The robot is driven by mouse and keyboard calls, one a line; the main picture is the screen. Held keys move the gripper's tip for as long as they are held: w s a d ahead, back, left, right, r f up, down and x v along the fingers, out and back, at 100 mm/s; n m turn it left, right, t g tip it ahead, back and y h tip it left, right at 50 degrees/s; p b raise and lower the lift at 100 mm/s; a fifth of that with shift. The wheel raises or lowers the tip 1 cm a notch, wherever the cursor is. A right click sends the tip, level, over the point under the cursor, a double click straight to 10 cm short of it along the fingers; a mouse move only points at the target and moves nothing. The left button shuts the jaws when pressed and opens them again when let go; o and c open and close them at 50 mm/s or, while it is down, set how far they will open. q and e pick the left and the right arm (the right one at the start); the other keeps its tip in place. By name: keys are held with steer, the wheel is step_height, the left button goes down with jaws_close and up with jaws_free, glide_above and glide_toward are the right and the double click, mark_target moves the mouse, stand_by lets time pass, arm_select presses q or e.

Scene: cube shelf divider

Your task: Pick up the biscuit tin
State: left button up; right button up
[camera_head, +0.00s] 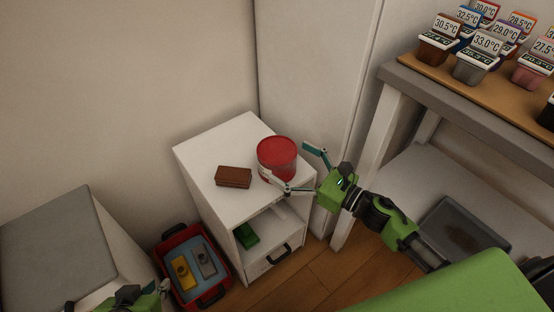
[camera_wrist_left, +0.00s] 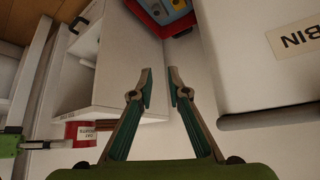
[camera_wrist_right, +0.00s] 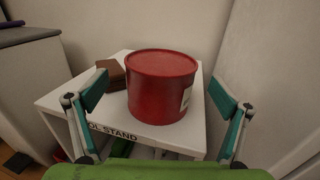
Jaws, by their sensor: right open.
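The biscuit tin is a red round tin (camera_head: 277,158) with a flat lid and a pale label, upright on the right part of a white stand's top. It fills the middle of the right wrist view (camera_wrist_right: 162,90). My right gripper (camera_head: 292,170) is open, its fingers spread to either side of the tin, which stands ahead and between them in the right wrist view. Contact is not visible. My left gripper (camera_wrist_left: 160,78) is open and empty, low at the left of the head view. The tin also shows at the lower left of the left wrist view (camera_wrist_left: 82,131).
A brown block (camera_head: 233,177) lies left of the tin on the white stand (camera_head: 215,150). A green item (camera_head: 246,235) sits on the shelf below. A red toolbox (camera_head: 163,252) is on the floor. A bench (camera_head: 400,75) with several tubs is at right; a bin (camera_wrist_left: 245,60) is near my left gripper.

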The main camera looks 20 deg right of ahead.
mark_target(276, 148)
steer(key=x, duration=0.4)
steer(key=shift+w+r, duration=0.1)
steer(key=shift+w+a, duration=0.35)
steer(key=shift+w, duration=0.15)
arm_select(q)
steer(key=shift+w+d+r+t, duration=0.15)
steer(key=shift+w+r, duration=0.05)
steer(key=shift+w, duration=0.2)
steer(key=shift+w+d+r+t, duration=0.15)
steer(key=shift+w, duration=0.2)
arm_select(e)
steer(key=c, duration=1.7)
steer(key=shift+r, duration=0.1)
